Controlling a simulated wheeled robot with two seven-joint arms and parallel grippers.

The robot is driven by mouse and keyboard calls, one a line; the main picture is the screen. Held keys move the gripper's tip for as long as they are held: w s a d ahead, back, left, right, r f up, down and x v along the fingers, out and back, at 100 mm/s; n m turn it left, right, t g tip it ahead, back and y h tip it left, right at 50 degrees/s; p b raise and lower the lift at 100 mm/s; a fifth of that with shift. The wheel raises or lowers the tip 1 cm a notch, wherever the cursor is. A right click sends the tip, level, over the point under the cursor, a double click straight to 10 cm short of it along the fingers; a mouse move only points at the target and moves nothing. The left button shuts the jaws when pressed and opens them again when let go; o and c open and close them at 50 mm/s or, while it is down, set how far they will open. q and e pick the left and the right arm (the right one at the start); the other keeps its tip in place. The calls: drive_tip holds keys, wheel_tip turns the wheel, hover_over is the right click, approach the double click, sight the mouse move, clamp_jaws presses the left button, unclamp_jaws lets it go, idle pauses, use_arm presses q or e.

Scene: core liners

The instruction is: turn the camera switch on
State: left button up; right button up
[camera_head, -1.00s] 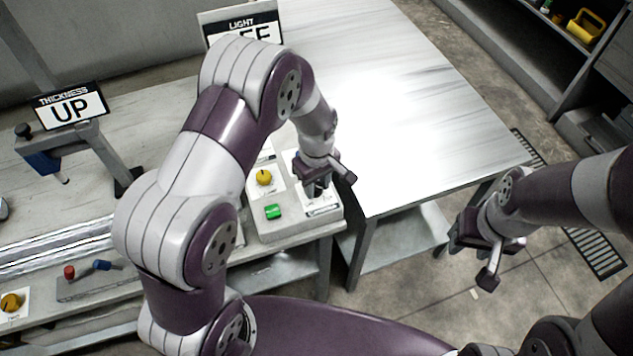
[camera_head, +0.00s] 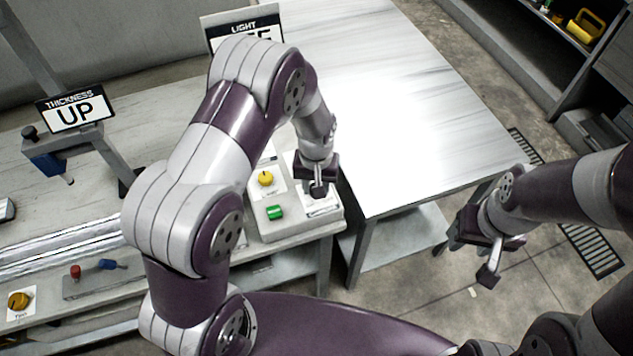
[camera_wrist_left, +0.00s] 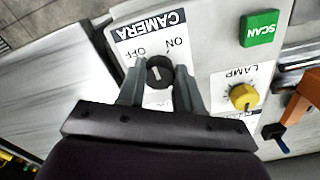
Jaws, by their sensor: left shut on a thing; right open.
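The camera switch is a black round knob (camera_wrist_left: 159,72) on a white label reading CAMERA, with OFF and ON marked, in the left wrist view. Its white pointer mark lies between the two words' directions; I cannot tell its exact setting. My left gripper (camera_wrist_left: 160,84) has its two fingers on either side of the knob, shut on it. In the head view my left gripper (camera_head: 318,190) is over the right end of the control box (camera_head: 290,228), and hides the knob. My right gripper (camera_head: 483,258) is open and empty, out over the floor at the right.
Beside the switch are a yellow lamp knob (camera_wrist_left: 243,97) and a green SCAN button (camera_wrist_left: 260,28). A bare white table (camera_head: 420,120) stands to the right. A THICKNESS sign (camera_head: 75,108) reads UP. The LIGHT sign (camera_head: 245,28) is partly hidden by my arm.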

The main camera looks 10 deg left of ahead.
use_arm(q)
drive_tip(key=m, duration=0.4)
drive_tip(key=shift+p, duration=0.4)
drive_tip(key=shift+a+f+m+p, duration=0.15)
drive_tip(key=shift+m+p, duration=0.15)
drive_tip(key=shift+m, duration=2.5)
drive_tip(key=o, duration=1)
drive_tip(key=shift+o, duration=0.2)
drive_tip(key=shift+w+r, duration=0.1)
drive_tip(key=shift+r, duration=0.4)
wheel_tip(320, 180, up, 12)
drive_tip(key=b, duration=0.1)
